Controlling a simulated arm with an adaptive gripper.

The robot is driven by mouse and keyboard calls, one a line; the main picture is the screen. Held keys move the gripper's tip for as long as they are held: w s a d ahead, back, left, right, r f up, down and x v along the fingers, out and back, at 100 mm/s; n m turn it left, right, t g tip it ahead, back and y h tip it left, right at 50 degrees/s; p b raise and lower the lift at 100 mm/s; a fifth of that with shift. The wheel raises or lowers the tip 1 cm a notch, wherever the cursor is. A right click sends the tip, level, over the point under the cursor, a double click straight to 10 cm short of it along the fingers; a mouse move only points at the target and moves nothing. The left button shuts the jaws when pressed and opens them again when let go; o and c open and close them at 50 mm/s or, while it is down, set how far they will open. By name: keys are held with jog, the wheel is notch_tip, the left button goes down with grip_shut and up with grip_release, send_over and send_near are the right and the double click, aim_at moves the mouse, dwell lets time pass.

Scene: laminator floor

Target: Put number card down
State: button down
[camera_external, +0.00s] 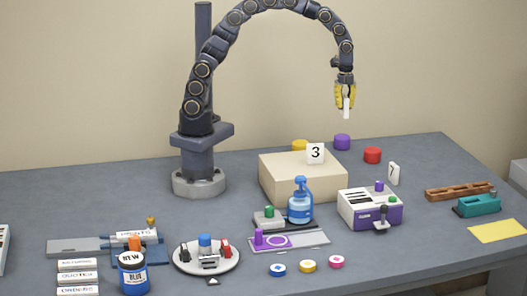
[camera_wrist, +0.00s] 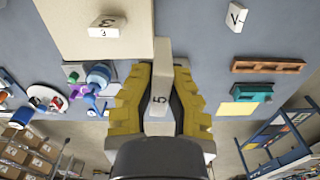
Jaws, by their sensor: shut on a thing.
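My gripper (camera_external: 346,97) is high above the back right of the table, pointing down and shut on a white number card (camera_external: 347,109). In the wrist view the yellow fingers of my gripper (camera_wrist: 160,90) are on both sides of the card (camera_wrist: 158,98), which seems to read 5. Its lower end is clear of the table. A second white card reading 3 (camera_external: 315,153) stands on the beige box (camera_external: 290,181); it also shows in the wrist view (camera_wrist: 107,27). A third card reading 7 (camera_external: 393,173) stands right of the box, also in the wrist view (camera_wrist: 236,17).
Red (camera_external: 372,155), purple (camera_external: 342,142) and yellow (camera_external: 300,146) round pieces are near the box. A blue bottle (camera_external: 300,203) and a white-purple machine (camera_external: 370,208) stand in front. A brown rack (camera_external: 459,191) and teal device (camera_external: 477,205) are right. Bare table lies at the back right.

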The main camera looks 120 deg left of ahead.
jog(key=s+d+n, duration=0.1)
jog(key=s+d, duration=0.8)
jog(key=s, duration=0.3)
send_over(293, 163)
notch_tip(293, 163, down, 5)
jog(key=shift+s+f, duration=0.1)
jog(key=shift+f, duration=4.25)
jog(key=shift+f, duration=0.1)
jog(key=c, duration=1.4)
grip_release()
jog(key=shift+c, duration=0.2)
jog(key=shift+o, duration=1.4)
jog(key=shift+a, duration=0.1)
